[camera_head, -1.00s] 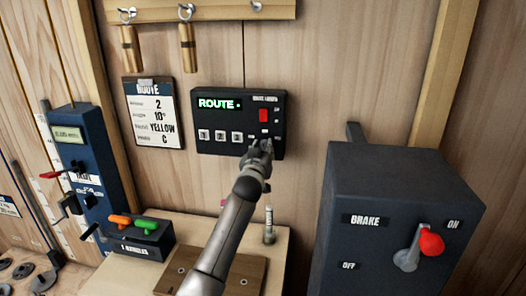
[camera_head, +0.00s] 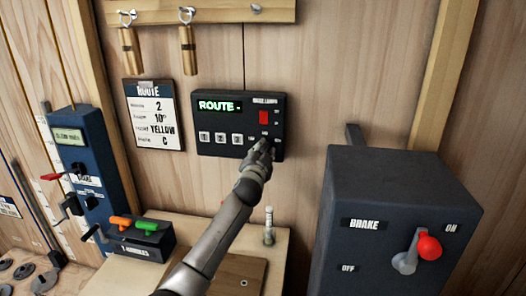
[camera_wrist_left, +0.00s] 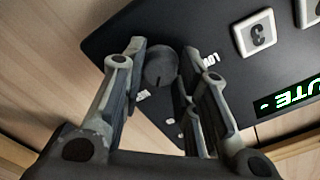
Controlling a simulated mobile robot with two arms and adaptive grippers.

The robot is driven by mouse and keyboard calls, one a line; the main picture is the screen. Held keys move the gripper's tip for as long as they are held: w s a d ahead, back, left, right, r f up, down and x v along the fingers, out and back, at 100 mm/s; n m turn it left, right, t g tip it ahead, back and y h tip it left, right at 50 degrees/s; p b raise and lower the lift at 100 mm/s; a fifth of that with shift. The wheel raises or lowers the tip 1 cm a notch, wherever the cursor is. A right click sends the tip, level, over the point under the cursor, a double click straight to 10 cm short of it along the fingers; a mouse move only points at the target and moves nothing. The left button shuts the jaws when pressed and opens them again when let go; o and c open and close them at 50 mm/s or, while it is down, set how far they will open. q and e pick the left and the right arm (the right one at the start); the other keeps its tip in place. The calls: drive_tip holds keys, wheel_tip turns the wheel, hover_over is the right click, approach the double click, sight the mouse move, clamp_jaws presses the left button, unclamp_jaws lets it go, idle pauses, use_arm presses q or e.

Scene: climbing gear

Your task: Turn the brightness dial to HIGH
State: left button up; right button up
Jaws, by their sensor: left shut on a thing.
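The brightness dial (camera_wrist_left: 161,66) is a small round dark knob with a thin dark mark on its face. It sits on the black route panel (camera_head: 220,169), which has a green lit "ROUTE" display. My left gripper (camera_wrist_left: 160,80) has its fingers on both sides of the dial and is shut on it. In the head view my left gripper (camera_head: 262,147) is at the panel's lower right and hides the dial. Small white labels surround the dial, too small to read surely. My right gripper is not in view.
A red switch (camera_head: 263,117) is just above the dial, and white numbered buttons (camera_head: 220,138) are left of it. A dark brake box (camera_head: 370,215) with a red-knobbed lever stands at the right. A small upright tube (camera_head: 268,228) stands below the panel.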

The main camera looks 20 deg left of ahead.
use_arm(q)
drive_tip(key=shift+f+m, duration=0.1)
drive_tip(key=shift+m, duration=1.4)
drive_tip(key=shift+p, duration=0.3)
drive_tip(key=o, duration=1)
drive_tip(key=shift+o, duration=0.2)
drive_tip(key=v, duration=1.2)
